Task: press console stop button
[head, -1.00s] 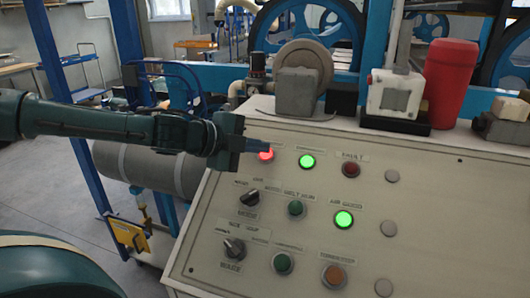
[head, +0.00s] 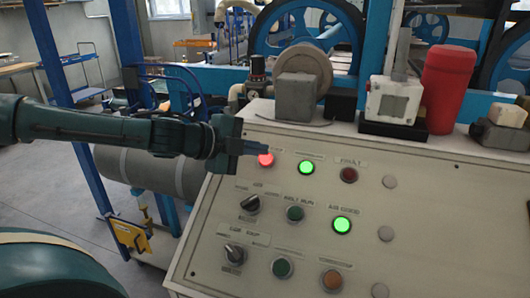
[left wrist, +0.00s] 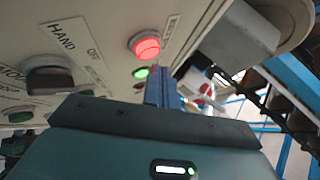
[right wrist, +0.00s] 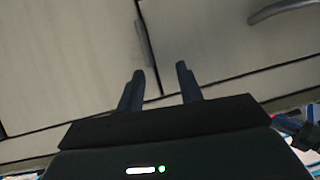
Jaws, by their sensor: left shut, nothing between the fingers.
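A glowing red round button (head: 266,160) sits at the top left of the console's sloped panel (head: 420,185). Its label is partly hidden by my left gripper in the head view and too small to read in the left wrist view. My left gripper (head: 264,149) is shut and empty, its fingertips just above and beside the red button; I cannot tell if they touch the panel. In the left wrist view the red button (left wrist: 145,45) shows just beyond the closed fingers (left wrist: 163,88). My right gripper (right wrist: 160,75) is open and empty before pale cabinet panels (right wrist: 70,60).
A lit green button (head: 306,167) and a dark red fault button (head: 349,174) are to the right. Below are black selector knobs (head: 235,253), a lit green air button (head: 341,225) and others. A red container (head: 449,90) and a small white box (head: 394,100) stand behind the panel.

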